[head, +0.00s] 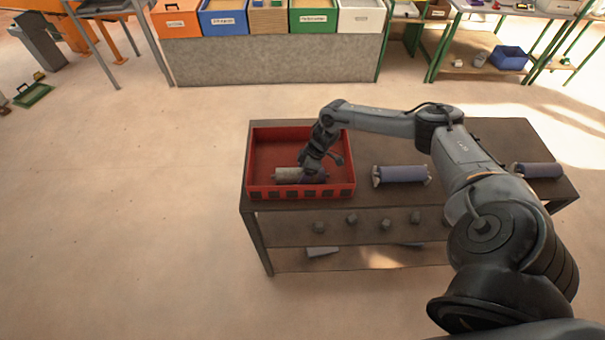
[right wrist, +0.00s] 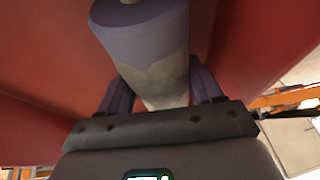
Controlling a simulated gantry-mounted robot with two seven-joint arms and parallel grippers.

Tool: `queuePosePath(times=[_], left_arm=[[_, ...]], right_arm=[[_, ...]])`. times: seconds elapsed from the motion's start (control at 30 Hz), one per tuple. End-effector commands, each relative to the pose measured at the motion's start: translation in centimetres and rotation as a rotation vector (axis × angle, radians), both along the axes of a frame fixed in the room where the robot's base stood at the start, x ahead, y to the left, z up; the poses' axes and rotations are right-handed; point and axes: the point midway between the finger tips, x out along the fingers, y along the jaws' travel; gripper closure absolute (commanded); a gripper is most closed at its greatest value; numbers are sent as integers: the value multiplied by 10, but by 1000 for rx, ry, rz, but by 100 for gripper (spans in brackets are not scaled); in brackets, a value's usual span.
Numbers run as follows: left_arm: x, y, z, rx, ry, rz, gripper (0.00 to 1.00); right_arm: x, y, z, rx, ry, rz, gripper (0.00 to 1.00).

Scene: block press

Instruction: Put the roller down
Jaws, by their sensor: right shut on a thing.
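A roller (head: 290,175) with a grey part and a purple-blue part is inside the red tray (head: 262,192), near its front wall. My right gripper (head: 318,170) reaches down into the tray and is shut on this roller. In the right wrist view the roller (right wrist: 150,50) lies between the two fingers of the gripper (right wrist: 155,95), with the red tray surface (right wrist: 260,45) around it. Whether the roller touches the tray floor cannot be told. My left gripper is not in view.
The tray stands on the left of a dark table (head: 370,150). Another purple-blue roller (head: 402,174) rests on stands at the table's middle, and a further one (head: 537,170) lies at the right. Several coloured bins (head: 223,18) stand at the back. Open floor lies left of the table.

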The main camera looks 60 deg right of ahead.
Motion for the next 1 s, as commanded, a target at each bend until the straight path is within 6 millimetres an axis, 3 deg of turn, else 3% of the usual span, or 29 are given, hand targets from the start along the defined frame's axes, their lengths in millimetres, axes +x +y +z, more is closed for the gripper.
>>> queuePosePath(times=[0.1, 0.13, 0.3, 0.7, 1.0], left_arm=[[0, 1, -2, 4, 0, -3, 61], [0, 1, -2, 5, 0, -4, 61], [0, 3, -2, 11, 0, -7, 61], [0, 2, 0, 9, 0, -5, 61], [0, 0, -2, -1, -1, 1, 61]], right_arm=[[1, 0, -2, 1, -3, -1, 90], [0, 0, -3, 0, 0, 0, 33], [0, 0, -3, -1, 0, 0, 9], [-1, -2, 3, -2, 1, -1, 9], [-12, -17, 44, -3, 0, -1, 9]])
